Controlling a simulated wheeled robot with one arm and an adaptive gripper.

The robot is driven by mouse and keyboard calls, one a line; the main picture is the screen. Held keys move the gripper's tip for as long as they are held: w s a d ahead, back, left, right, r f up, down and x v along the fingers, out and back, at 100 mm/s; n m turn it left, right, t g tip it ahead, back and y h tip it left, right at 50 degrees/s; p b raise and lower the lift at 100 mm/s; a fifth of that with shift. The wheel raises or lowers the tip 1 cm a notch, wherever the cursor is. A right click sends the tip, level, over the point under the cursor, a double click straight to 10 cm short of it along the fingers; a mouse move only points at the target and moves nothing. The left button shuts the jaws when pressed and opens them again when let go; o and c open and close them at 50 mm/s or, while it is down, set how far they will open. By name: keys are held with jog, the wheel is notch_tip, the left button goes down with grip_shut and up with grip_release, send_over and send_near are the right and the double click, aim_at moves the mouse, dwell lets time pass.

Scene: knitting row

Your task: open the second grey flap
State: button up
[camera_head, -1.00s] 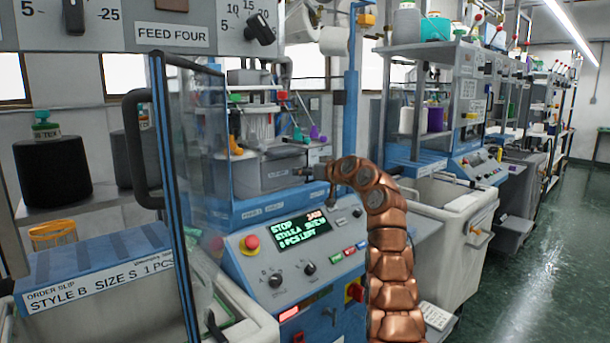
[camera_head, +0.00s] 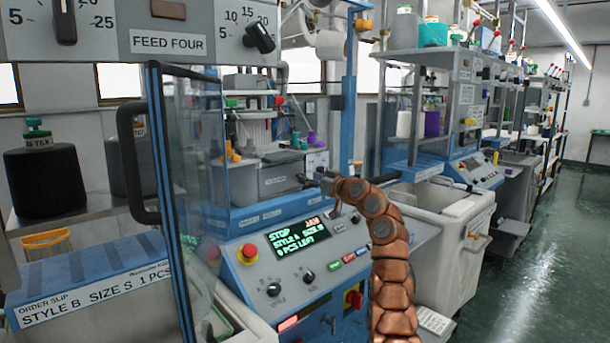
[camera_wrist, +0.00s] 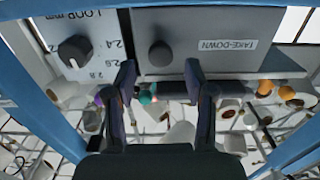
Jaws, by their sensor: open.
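In the wrist view a grey panel with a round dark knob (camera_wrist: 160,54) and a TAKE-DOWN label (camera_wrist: 228,45) lies beyond my gripper; it looks like a grey flap (camera_wrist: 210,25), and I cannot tell whether it is the second one. It looks closed. My gripper (camera_wrist: 161,78) is open, its two dark fingers apart below the knob, with nothing clearly held between them. I cannot tell whether they touch anything. In the head view my gripper (camera_head: 322,178) is in front of the machine, above its control panel (camera_head: 290,262). A grey box (camera_head: 286,178) is behind it.
A grey LOOP mm panel with a dial (camera_wrist: 75,50) is left of the knob panel. Blue frame bars flank the wrist view. In the head view a clear door (camera_head: 200,150) with a dark handle stands left. A white bin (camera_head: 437,240) stands right, beside open green floor.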

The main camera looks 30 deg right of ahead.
aim_at(285, 179)
jog(key=shift+w+a+r+p, duration=0.1)
jog(key=shift+w+p, duration=0.05)
jog(key=shift+w, duration=0.4)
jog(key=shift+w+a+p, duration=0.1)
jog(key=shift+w+p, duration=0.05)
jog(key=shift+w, duration=0.95)
jog(key=shift+a, duration=0.1)
grip_shut()
